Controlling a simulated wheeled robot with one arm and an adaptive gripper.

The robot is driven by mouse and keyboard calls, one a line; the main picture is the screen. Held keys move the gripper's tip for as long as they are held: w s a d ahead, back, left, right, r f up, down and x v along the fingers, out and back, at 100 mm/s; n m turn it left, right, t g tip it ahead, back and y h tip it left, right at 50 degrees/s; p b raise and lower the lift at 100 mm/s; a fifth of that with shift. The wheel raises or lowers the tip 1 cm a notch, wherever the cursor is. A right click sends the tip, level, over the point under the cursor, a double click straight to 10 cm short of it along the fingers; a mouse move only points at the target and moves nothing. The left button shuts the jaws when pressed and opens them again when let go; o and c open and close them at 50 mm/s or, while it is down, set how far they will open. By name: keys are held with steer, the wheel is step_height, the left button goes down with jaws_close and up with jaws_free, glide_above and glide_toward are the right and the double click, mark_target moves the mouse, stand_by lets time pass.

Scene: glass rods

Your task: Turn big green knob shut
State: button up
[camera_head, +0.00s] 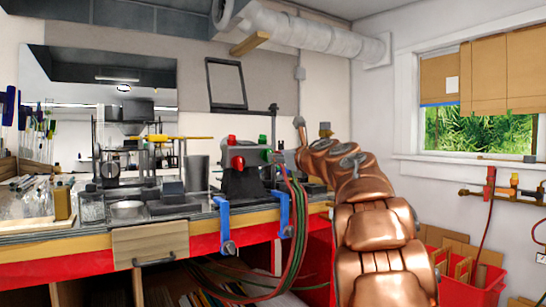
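A dark torch burner (240,183) stands clamped at the front edge of the workbench. Which is the big one, and how far either is turned, I cannot tell. A red knob (231,140) is at its upper left. My copper arm rises from the lower right and leans toward the burner's right side. My gripper cannot be made out; the arm links may hide it.
Blue clamps (222,222) and red and green hoses (297,215) hang at the bench front. A wooden drawer (150,244) is below. Glassware and metal items crowd the bench left. A red bin (475,272) with cardboard stands at right, below wall gas valves (513,180).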

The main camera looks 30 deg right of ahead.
steer(key=shift+w+d+f+p, duration=0.1)
steer(key=shift+w+p, duration=0.35)
steer(key=shift+w, duration=1.8)
steer(key=shift+c, duration=0.3)
jaws_close()
